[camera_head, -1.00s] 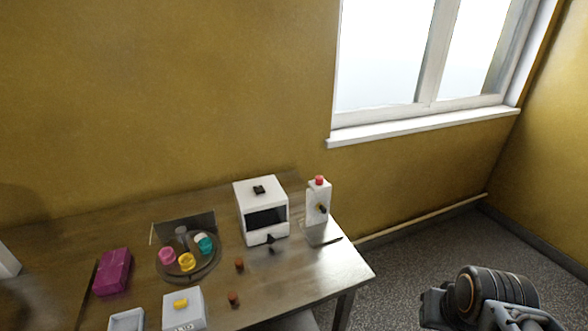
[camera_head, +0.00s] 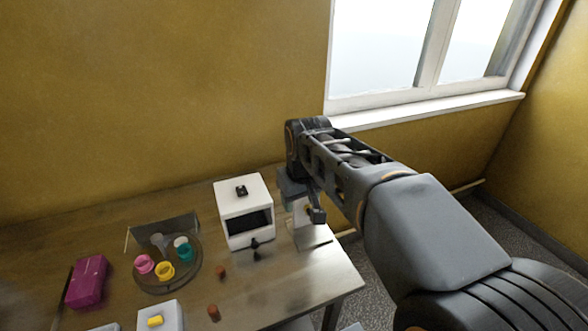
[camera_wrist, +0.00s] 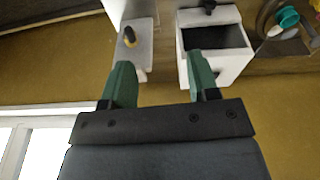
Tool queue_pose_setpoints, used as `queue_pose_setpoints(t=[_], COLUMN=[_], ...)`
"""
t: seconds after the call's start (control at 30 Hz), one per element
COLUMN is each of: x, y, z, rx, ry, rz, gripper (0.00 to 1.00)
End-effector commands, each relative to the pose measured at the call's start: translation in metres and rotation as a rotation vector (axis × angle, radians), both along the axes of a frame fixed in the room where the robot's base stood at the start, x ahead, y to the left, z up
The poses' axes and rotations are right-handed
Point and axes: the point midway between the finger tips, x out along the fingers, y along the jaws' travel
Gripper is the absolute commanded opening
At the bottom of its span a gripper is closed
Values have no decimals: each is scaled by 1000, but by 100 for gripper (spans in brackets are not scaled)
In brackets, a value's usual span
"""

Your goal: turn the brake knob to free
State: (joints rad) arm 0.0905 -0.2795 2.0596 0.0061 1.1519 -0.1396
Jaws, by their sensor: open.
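In the head view the unit (camera_head: 301,222) stands at the table's right end, largely hidden behind my arm. My gripper (camera_wrist: 160,62) is open and empty, with green fingers spread apart. In the wrist view the knob lies beyond the left fingertip, apart from it. In the head view my gripper (camera_head: 312,205) hangs in front of the unit. I cannot read the knob's setting.
A white box (camera_head: 236,200) with a dark opening and a black front knob (camera_head: 255,243) stands just left of the unit. A round tray (camera_head: 153,283) with coloured cups, a magenta box (camera_head: 87,283) and two small brown pieces are farther left. A window (camera_head: 390,45) is behind.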

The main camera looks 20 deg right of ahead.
Motion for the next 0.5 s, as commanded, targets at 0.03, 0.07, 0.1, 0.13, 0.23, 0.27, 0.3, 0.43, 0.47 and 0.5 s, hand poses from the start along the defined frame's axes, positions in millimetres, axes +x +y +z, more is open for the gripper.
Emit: queue_pose_setpoints(t=[0.03, 0.07, 0.1, 0.13, 0.23, 0.27, 0.3, 0.43, 0.47, 0.5], x=[20, 30, 43, 52, 78, 84, 92, 110, 113, 115], y=[-9, -13, -19, -24, -38, -43, -48, -63, -65, -68], z=[21, 30, 40, 47, 66, 70, 75, 85, 87, 88], rx=[-1, -2, -2, -2, 3, 4, 6, 14, 15, 16], ry=[29, 46, 68, 83, 128, 140, 154, 189, 194, 201], rz=[8, 16, 28, 36, 63, 71, 79, 98, 102, 104], gripper=[55, 55, 55, 55, 55, 55, 55, 55, 55, 55])
